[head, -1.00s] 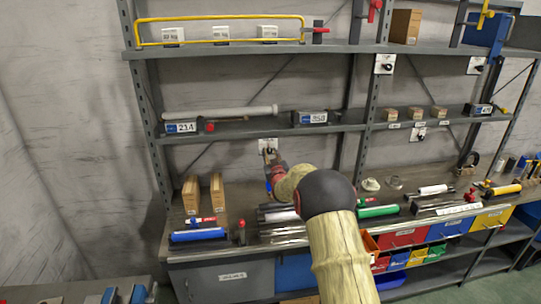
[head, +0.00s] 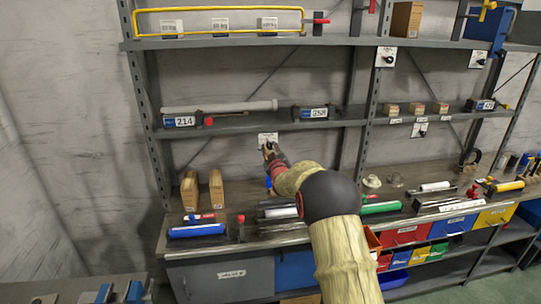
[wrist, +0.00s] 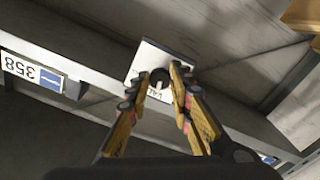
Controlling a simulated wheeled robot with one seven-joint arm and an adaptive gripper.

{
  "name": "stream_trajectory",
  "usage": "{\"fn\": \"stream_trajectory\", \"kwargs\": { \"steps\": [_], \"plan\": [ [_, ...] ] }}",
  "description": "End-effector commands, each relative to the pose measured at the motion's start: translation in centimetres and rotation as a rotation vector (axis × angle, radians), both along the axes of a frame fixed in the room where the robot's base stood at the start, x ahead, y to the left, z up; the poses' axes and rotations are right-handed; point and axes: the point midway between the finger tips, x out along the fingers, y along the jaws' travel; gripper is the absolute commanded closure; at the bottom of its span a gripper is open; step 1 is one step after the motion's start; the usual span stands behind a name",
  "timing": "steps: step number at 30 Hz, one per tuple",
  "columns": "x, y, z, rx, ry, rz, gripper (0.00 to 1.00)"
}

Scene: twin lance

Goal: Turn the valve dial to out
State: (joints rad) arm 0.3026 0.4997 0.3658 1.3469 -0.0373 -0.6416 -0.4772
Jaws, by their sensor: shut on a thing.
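The valve dial is a dark round knob on a white square plate, fixed below the middle shelf at the back. Its plate (head: 268,137) shows in the head view just above my gripper (head: 268,151). In the wrist view the knob (wrist: 159,79) sits between the fingertips of my gripper (wrist: 157,90), with the white plate (wrist: 150,58) behind it. The fingers are shut on the knob. Part of the lettering on the plate shows, but the fingers hide the rest, so I cannot read where the dial points.
The middle shelf (head: 235,127) runs just above the dial, carrying a long grey tube (head: 220,107) and labelled blocks. Other plates with dark knobs (head: 386,58) are on the right. The bench below holds cylinders, including a blue one (head: 197,231), and two tan boxes (head: 216,189).

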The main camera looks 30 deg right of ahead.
Motion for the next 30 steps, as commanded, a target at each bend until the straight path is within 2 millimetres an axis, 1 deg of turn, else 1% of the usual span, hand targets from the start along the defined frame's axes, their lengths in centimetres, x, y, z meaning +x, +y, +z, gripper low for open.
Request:
{"fn": "stream_trajectory", "kwargs": {
  "steps": [1,12,18,24,30],
  "plan": [
    [0.0,0.02,-0.38,-0.043,0.009,0.001,1.0],
    [0.0,-0.01,-0.27,-0.378,0.107,0.0,1.0],
    [-0.01,-0.02,-0.23,-0.534,0.153,0.001,1.0],
    [0.0,-0.01,-0.05,-0.649,0.185,0.001,1.0],
    [0.0,-0.01,0.05,-0.719,0.205,0.001,1.0]
  ]
}}
